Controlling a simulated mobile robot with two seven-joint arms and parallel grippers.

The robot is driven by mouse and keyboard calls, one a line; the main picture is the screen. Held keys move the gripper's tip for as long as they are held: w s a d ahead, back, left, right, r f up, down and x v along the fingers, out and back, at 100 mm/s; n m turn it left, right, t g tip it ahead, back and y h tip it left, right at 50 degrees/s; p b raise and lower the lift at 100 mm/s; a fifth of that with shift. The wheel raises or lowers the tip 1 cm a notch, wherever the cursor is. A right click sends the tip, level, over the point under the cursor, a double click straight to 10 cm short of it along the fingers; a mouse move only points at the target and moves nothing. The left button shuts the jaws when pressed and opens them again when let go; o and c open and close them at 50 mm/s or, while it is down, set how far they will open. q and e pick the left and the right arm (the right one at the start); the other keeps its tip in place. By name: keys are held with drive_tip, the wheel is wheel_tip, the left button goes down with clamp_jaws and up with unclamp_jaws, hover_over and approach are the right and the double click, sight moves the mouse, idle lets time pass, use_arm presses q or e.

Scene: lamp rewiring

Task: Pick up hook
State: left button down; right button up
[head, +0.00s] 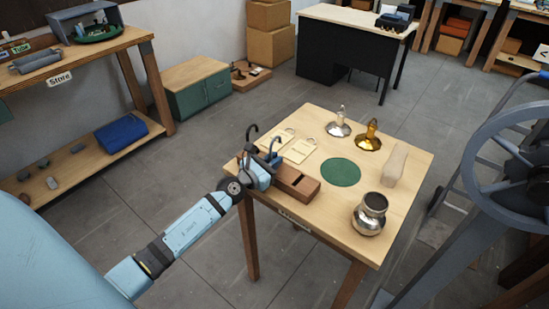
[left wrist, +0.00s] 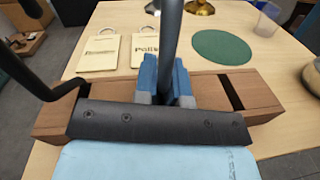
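Two dark hooks stand at the table's left edge, by a brown wooden block (head: 298,184) with slots. One hook (head: 252,130) is farther left; it also shows at the left of the left wrist view (left wrist: 38,72). The other hook (head: 274,142) rises upright at my left gripper (head: 268,169). In the left wrist view its shaft (left wrist: 172,38) runs between the blue fingers of my left gripper (left wrist: 166,88) and fills the gap, so the gripper looks shut on it. The shaft's lower end is hidden. The block (left wrist: 215,92) lies beneath the fingers. My right gripper is not in view.
On the table (head: 318,218) are two labelled tags (head: 300,150), a green round mat (head: 340,172), a silver lamp part (head: 339,128), an amber one (head: 370,138), a clear cup (head: 395,163) and a metal pot (head: 370,214). A large grey wheel (head: 480,160) stands to the right.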

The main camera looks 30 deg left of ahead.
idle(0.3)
use_arm(q)
wheel_tip(320, 180, up, 9)
drive_tip(key=p, duration=0.6)
drive_tip(key=shift+r, duration=0.2)
wheel_tip(320, 180, up, 11)
drive_tip(key=p, duration=0.1)
drive_tip(key=shift+f+p, duration=0.15)
drive_tip(key=shift+p, duration=0.25)
